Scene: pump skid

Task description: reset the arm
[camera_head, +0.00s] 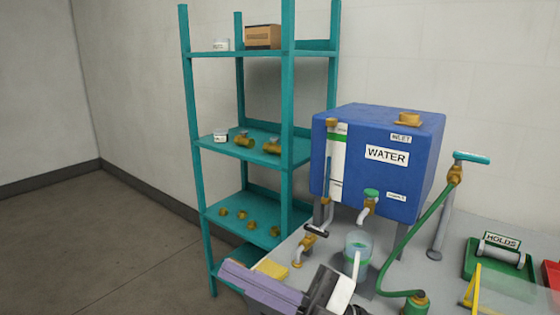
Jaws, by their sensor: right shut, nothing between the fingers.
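My right gripper (343,290) is at the bottom centre, dark and pale, partly cut off by the lower edge. It is shut and nothing shows in it. In the picture it lies just in front of a clear beaker (358,242) with a greenish tint; I cannot tell if they touch. My left gripper is not in view.
A green hose (424,222) runs down to a green and brass fitting (416,303). A green HOLDS tray (483,260) is at right. A teal shelf (287,90) with brass valves stands left; floor is clear.

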